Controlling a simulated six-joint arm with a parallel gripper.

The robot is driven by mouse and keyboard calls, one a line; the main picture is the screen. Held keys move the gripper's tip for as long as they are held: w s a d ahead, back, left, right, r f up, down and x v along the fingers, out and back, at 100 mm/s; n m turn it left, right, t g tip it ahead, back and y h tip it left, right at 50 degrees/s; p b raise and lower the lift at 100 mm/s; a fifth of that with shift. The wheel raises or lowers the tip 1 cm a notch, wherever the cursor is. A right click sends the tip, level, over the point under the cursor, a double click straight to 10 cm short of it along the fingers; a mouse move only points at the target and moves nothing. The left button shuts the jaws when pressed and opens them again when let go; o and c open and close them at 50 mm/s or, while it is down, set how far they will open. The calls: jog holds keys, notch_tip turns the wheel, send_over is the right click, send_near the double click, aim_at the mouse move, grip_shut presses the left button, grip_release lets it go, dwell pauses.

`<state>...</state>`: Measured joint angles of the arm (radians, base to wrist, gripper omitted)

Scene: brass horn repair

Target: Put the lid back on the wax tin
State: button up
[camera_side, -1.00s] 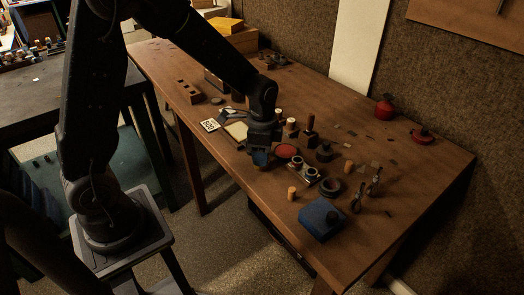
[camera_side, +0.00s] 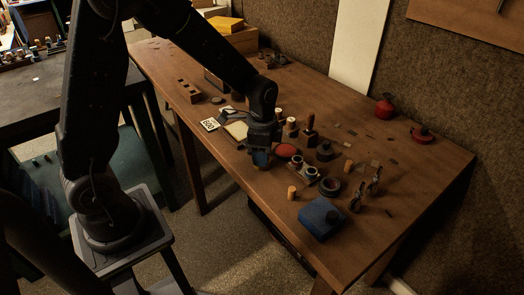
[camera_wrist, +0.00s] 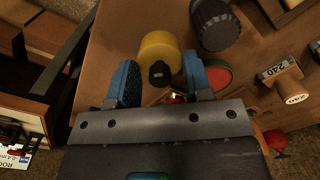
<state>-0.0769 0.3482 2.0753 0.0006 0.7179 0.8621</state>
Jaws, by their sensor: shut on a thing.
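My gripper (camera_side: 261,154) is low over the near part of the bench, with its blue finger pads pointing down. In the wrist view the two blue pads of my gripper (camera_wrist: 161,72) stand either side of a yellow round piece with a black knob (camera_wrist: 160,48), which looks like the lid. The pads appear closed on its sides; the contact itself is partly hidden. A round red-topped piece with a green rim (camera_wrist: 217,76), apparently the open wax tin, lies just beyond the right pad. In the side view this red disc (camera_side: 286,150) lies on the bench, right of my gripper.
A dark ribbed cylinder (camera_wrist: 215,24) and a wooden piece marked 240 (camera_wrist: 283,82) stand near the tin. A blue block (camera_side: 321,218), an orange cylinder (camera_side: 292,192) and a dark ring (camera_side: 330,186) stand to the right.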

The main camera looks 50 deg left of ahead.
dwell(0.4)
jog(key=o, duration=1.4)
jog(key=shift+r, duration=3.5)
grip_shut()
jog(key=shift+f, duration=0.35)
